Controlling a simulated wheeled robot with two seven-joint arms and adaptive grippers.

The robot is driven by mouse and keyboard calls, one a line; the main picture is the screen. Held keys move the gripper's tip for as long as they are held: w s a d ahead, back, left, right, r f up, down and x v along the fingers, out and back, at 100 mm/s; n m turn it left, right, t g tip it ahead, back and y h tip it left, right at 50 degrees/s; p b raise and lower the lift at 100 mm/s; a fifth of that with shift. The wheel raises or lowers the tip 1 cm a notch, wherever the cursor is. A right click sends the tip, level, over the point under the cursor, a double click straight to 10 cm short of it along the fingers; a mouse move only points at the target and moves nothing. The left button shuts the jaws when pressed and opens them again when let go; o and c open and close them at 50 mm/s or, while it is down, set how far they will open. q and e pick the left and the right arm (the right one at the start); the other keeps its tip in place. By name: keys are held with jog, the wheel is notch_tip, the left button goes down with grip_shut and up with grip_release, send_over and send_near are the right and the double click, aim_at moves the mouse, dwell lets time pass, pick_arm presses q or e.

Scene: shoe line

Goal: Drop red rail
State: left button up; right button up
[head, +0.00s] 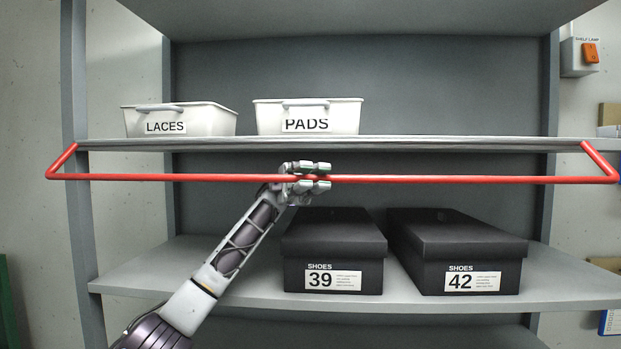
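The red rail (450,180) runs level across the front of the shelf unit, just below the upper shelf's front edge. Its bent ends meet the shelf at the left and right sides. My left gripper (322,177) is at the middle of the rail, with one finger above the bar and one below it. The fingers look close around the bar, but I cannot tell whether they grip it firmly. My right gripper is not in view.
The upper shelf (400,142) holds a LACES bin (210,120) and a PADS bin (345,118). The lower shelf (150,275) holds shoe box 39 (333,245) and shoe box 42 (460,245). A shelf lamp switch (590,54) is on the right wall.

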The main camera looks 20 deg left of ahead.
pick_arm(q)
jog(key=shift+o, duration=0.2)
jog(key=shift+r+v, duration=0.2)
jog(key=shift+v, duration=2.5)
jog(key=shift+w+a, duration=0.35)
jog(key=shift+w+a+f, duration=0.15)
jog(key=shift+w+a, duration=0.25)
